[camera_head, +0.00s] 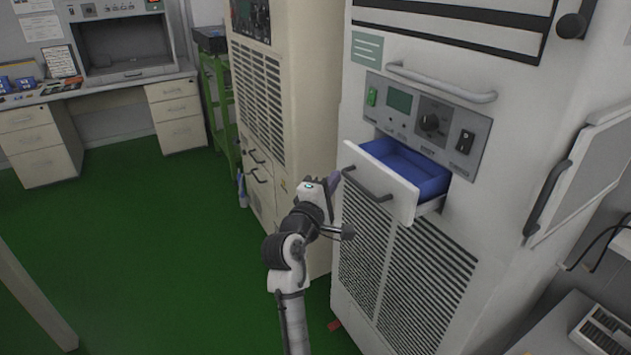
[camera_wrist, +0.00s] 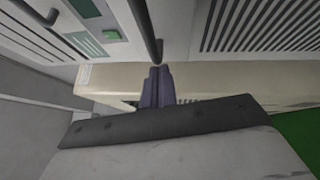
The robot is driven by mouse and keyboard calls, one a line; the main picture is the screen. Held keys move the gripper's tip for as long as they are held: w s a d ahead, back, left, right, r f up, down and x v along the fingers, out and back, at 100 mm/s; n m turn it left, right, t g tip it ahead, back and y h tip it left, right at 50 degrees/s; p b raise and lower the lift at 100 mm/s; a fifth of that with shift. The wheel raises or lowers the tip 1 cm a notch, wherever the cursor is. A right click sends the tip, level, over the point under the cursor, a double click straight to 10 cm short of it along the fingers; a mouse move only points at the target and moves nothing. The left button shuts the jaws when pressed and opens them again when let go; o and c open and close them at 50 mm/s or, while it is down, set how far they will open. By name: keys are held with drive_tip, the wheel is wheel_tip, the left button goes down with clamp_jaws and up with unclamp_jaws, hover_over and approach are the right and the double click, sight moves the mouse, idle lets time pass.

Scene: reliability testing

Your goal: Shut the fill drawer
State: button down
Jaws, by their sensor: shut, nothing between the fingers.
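The fill drawer (camera_head: 403,197) is pulled out of the white cabinet below its control panel. It has a white front and a blue inside that looks empty. Its dark bar handle (camera_head: 367,185) is on the front. My gripper (camera_head: 334,179) is just left of the drawer front, near the handle's left end. In the wrist view its purple fingers (camera_wrist: 156,73) are together with nothing between them. A dark bar, seemingly the drawer handle (camera_wrist: 148,28), shows just beyond the fingertips there. I cannot tell whether they touch it.
The control panel (camera_head: 427,121) and a grey bar handle (camera_head: 441,83) are above the drawer. A beige cabinet (camera_head: 293,110) stands to the left, close behind my gripper. A green rack (camera_head: 219,112) is farther back. The green floor (camera_head: 150,245) is mostly clear at left.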

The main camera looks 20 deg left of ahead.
sight(368, 170)
drive_tip(key=w+d, duration=0.2)
drive_tip(key=w+d+p, duration=0.1)
drive_tip(key=w+d, duration=0.1)
drive_tip(key=w, duration=0.1)
drive_tip(key=w+d+p, duration=0.1)
drive_tip(key=w+d, duration=0.1)
drive_tip(key=shift+w, duration=0.25)
drive_tip(key=shift+w+d+r, duration=0.1)
drive_tip(key=shift+r, duration=0.05)
drive_tip(key=shift+d, duration=0.15)
